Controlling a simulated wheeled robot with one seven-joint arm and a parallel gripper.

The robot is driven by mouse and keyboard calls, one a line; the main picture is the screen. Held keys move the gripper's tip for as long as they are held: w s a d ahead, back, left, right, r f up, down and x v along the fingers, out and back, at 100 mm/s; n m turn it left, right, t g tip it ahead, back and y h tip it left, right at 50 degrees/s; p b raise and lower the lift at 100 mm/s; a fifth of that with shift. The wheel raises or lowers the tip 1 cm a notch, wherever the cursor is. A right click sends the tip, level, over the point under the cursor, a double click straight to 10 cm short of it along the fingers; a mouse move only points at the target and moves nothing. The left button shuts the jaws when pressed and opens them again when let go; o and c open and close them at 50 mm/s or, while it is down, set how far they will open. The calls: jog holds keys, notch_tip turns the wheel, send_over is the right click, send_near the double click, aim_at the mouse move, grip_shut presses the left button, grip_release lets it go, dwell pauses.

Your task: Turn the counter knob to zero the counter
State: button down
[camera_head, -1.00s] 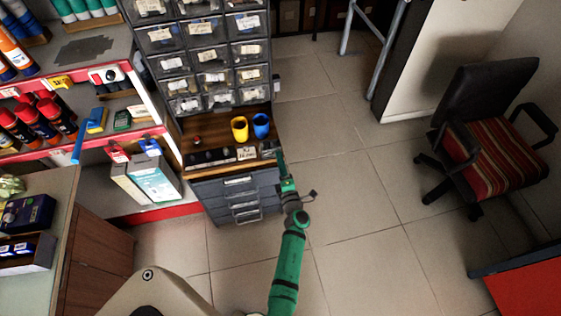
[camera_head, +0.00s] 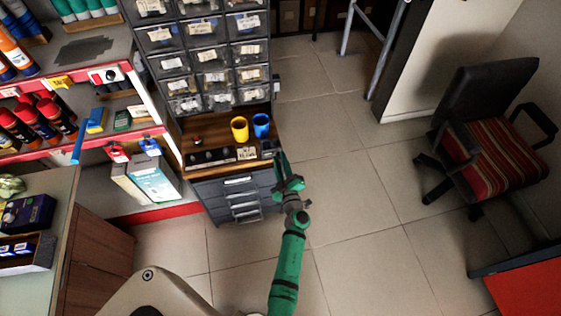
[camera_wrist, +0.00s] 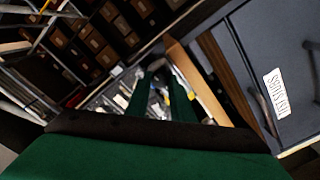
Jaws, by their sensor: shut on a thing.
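The counter (camera_head: 267,149) is a small dark device at the right end of the wooden ledge, near the blue cup. My green gripper (camera_head: 279,155) reaches up to the counter's right side. In the wrist view, the two green fingers of my gripper (camera_wrist: 160,70) converge on a small greyish part at the tips. My gripper is shut on what appears to be the counter knob, which is mostly hidden by the fingers. The counter's digits cannot be read.
A yellow cup (camera_head: 239,129) and a blue cup (camera_head: 261,126) stand on the wooden ledge (camera_head: 176,138), with a dark strip of knobs (camera_head: 210,157) in front. Grey drawers (camera_head: 241,196) lie below. The tiled floor (camera_head: 350,200) to the right is clear; an office chair (camera_head: 495,140) stands farther right.

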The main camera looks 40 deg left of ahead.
jog(key=shift+d+f+m, duration=0.1)
jog(key=shift+d+m, duration=0.05)
jog(key=shift+m, duration=0.75)
jog(key=c, duration=1.5)
grip_release()
jog(key=shift+c, duration=0.2)
jog(key=v, duration=1)
jog(key=shift+s+d, duration=0.2)
jog(key=shift+s, duration=0.15)
